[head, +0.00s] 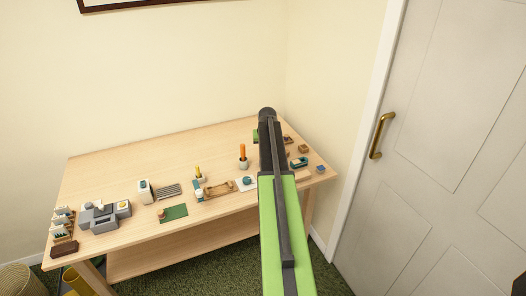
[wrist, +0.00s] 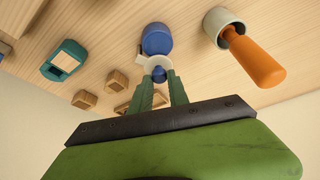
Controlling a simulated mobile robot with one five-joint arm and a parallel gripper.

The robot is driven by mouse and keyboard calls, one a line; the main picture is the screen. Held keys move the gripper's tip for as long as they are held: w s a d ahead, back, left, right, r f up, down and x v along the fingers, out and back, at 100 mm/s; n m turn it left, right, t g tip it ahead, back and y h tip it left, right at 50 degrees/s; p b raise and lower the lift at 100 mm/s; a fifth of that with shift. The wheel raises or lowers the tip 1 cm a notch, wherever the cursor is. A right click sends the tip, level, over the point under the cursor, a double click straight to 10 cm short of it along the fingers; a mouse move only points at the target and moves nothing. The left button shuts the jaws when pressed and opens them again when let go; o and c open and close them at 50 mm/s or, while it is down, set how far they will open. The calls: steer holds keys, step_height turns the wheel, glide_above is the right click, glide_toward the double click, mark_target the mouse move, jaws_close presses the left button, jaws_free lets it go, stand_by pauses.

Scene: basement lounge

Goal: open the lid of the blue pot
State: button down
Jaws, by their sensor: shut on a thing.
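The blue pot (wrist: 157,39) stands on the wooden table in the wrist view. A pale, ring-like piece (wrist: 148,62) with a round blue knob (wrist: 159,75) lies against the pot's near end, and looks like its lid. My gripper (wrist: 160,80) has its two green fingers closed on the knob. I cannot tell whether the pale piece still touches the pot. In the head view my arm hides the pot and the fingertips.
An orange peg (wrist: 255,60) in a pale cup (wrist: 222,22) stands close to the right of the pot. A teal box (wrist: 65,60) and wooden blocks (wrist: 117,80) lie to its left. Several other items line the table's (head: 120,175) front; its back left is clear.

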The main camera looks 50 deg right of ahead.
steer(key=m, duration=0.1)
steer(key=m+g, duration=0.1)
steer(key=m, duration=0.1)
steer(key=m+h, duration=0.1)
steer(key=shift+w+d+m, duration=0.25)
steer(key=shift+d+m, duration=0.05)
steer(key=shift+d, duration=0.1)
steer(key=shift+s+d+m+g, duration=0.15)
steer(key=shift+m+g, duration=0.2)
steer(key=shift+m, duration=0.35)
steer(key=shift+w+d+m+g, duration=0.15)
steer(key=shift+m+g, duration=0.2)
steer(key=shift+m, duration=0.35)
steer(key=shift+s+d+h, duration=0.1)
steer(key=shift+s+h, duration=0.05)
steer(key=shift+h, duration=0.15)
steer(key=c, duration=1.3)
jaws_free()
steer(key=shift+o, duration=0.2)
steer(key=p+v, duration=1.6)
steer(key=v, duration=0.1)
steer(key=shift+r, duration=0.3)
